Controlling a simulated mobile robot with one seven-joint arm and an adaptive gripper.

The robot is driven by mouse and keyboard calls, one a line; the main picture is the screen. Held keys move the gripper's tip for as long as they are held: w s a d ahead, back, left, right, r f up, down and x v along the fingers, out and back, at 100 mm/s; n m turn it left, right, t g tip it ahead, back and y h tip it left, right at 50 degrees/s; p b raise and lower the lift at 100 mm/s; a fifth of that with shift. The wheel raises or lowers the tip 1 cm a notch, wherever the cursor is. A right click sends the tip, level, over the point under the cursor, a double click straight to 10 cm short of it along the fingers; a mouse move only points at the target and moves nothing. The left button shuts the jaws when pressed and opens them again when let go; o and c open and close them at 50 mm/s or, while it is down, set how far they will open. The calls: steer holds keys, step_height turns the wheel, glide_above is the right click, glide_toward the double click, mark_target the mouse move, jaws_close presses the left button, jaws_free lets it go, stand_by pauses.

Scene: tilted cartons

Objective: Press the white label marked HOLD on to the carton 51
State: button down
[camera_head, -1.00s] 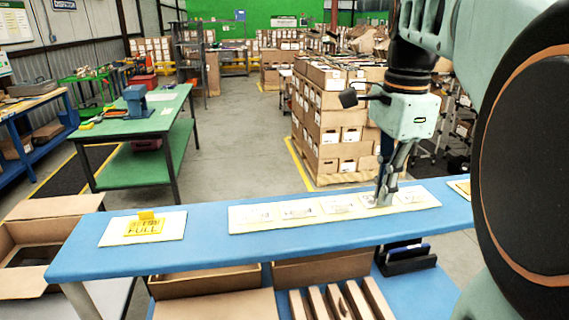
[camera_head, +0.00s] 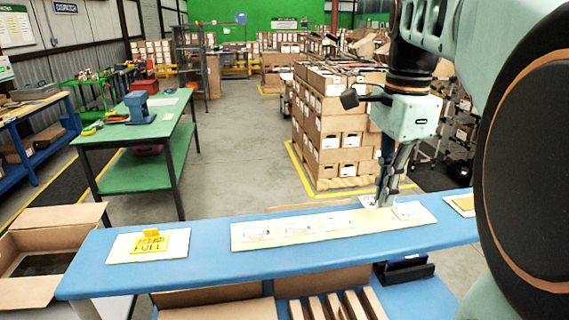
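My gripper (camera_head: 384,203) is above the right part of a cream strip (camera_head: 340,232) on the blue shelf. Its fingers look closed on a tilted white label (camera_head: 369,202), which shows beside the fingertips and seems to be off the strip. The fingers hide part of it, and its print is too small to read. Other white labels lie on the strip: two at the left (camera_head: 257,232), (camera_head: 298,228), a faint one in the middle (camera_head: 338,222) and one just right of the gripper (camera_head: 411,210). I cannot make out the number 51 on any carton.
The blue shelf (camera_head: 210,262) crosses the front. A yellow FULL label (camera_head: 150,241) sits on a cream pad at its left. Open cartons (camera_head: 30,280) stand below left. Stacked cartons (camera_head: 328,125) stand behind the shelf; a green table (camera_head: 150,125) stands left, with clear floor between.

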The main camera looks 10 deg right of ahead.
steer(key=shift+r+p, duration=1.5)
steer(key=shift+r, duration=0.25)
steer(key=shift+s, duration=0.1)
